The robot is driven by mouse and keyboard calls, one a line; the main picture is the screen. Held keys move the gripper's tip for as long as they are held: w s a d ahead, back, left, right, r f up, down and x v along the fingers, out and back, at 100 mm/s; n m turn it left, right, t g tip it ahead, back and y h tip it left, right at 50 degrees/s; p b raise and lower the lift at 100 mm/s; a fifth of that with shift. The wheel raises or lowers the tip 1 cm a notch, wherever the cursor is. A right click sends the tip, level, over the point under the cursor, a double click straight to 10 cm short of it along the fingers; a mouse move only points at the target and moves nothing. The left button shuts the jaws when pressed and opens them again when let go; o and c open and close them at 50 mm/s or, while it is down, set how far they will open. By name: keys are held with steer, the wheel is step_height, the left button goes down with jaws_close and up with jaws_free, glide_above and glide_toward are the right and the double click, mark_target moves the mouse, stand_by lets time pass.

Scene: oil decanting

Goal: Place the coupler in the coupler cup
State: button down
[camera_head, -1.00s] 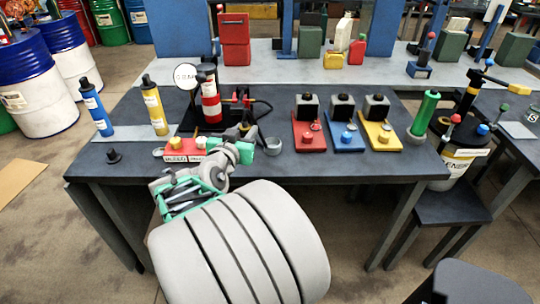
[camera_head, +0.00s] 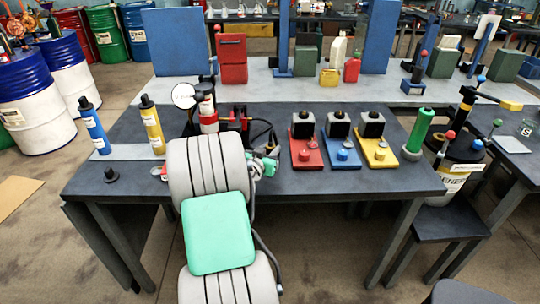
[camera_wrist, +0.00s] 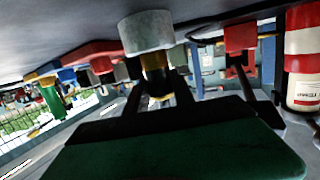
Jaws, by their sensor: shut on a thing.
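My gripper (camera_wrist: 158,88) shows in the wrist view, its dark fingers shut on the coupler (camera_wrist: 155,74), a black piece with a yellow band. The wrist picture is turned over, with the tabletop along its top. The grey coupler cup (camera_wrist: 147,32) is right at the coupler's far end, and its rim overlaps the coupler in the picture. I cannot tell whether the coupler's end is inside the cup or just short of it. In the head view my arm hides the fingers, coupler and most of the cup area; only green and grey wrist parts show.
A red-and-white bottle (camera_head: 208,115) stands behind my arm. Red (camera_head: 306,153), blue (camera_head: 342,153) and yellow (camera_head: 377,152) bases with black-topped blocks stand to the right, with a green cylinder (camera_head: 420,132) beyond. Blue (camera_head: 93,125) and yellow (camera_head: 152,125) bottles stand left.

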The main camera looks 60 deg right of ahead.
step_height(320, 180, down, 2)
steer(key=shift+f, duration=0.25)
steer(key=shift+a, duration=0.1)
steer(key=shift+f, duration=0.2)
steer(key=c, duration=1.1)
jaws_free()
steer(key=shift+r, duration=0.1)
